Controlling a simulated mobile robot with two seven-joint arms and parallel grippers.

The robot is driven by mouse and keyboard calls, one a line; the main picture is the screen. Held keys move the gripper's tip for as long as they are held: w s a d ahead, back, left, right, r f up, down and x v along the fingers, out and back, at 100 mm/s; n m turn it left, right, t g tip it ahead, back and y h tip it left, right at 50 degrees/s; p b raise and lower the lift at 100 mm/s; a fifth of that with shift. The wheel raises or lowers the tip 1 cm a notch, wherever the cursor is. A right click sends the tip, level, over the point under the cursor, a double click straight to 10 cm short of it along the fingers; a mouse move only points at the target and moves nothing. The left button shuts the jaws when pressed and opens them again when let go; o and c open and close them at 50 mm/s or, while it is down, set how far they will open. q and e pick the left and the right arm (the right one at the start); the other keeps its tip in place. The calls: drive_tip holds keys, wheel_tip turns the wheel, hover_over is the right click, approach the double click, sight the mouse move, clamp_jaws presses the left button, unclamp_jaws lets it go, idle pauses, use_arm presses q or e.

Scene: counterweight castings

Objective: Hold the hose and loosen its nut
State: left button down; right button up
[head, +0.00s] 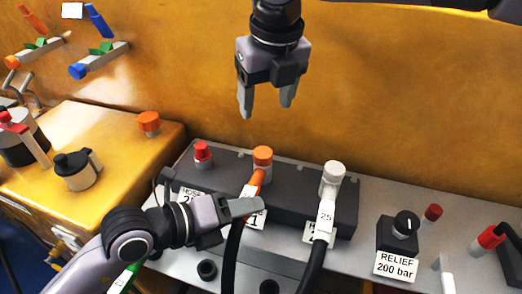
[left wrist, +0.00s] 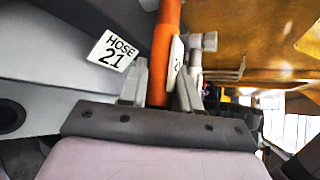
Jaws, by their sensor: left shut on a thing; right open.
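An orange nut (head: 262,155) tops the orange-ended hose (head: 255,182) on the dark manifold block (head: 290,195). The hose's black part runs down toward the front. My left gripper (head: 250,207) is shut on the hose below the nut; its fingers partly hide it and its label. In the left wrist view the orange hose end (left wrist: 168,35) stands between the fingertips (left wrist: 160,88), beside a plate reading HOSE 21 (left wrist: 116,50). My right gripper (head: 267,108) is open and empty, above and apart from the orange nut.
A white-nutted hose (head: 333,175) tagged 25 stands to the right, and a red cap (head: 202,152) to the left. A RELIEF 200 bar knob (head: 404,225) is further right. A yellow wall (head: 400,100) rises behind.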

sight(263, 152)
drive_tip(key=f+m, duration=0.1)
drive_tip(key=f, duration=0.2)
drive_tip(key=f+g, duration=0.1)
drive_tip(key=f, duration=0.3)
drive_tip(key=f+m+g+h, duration=0.1)
drive_tip(key=f, duration=0.3)
drive_tip(key=shift+w+a+f+m, duration=0.1)
drive_tip(key=shift+w+a+m, duration=0.1)
drive_tip(key=shift+a+m, duration=0.1)
drive_tip(key=shift+c, duration=0.3)
drive_tip(key=c, duration=1)
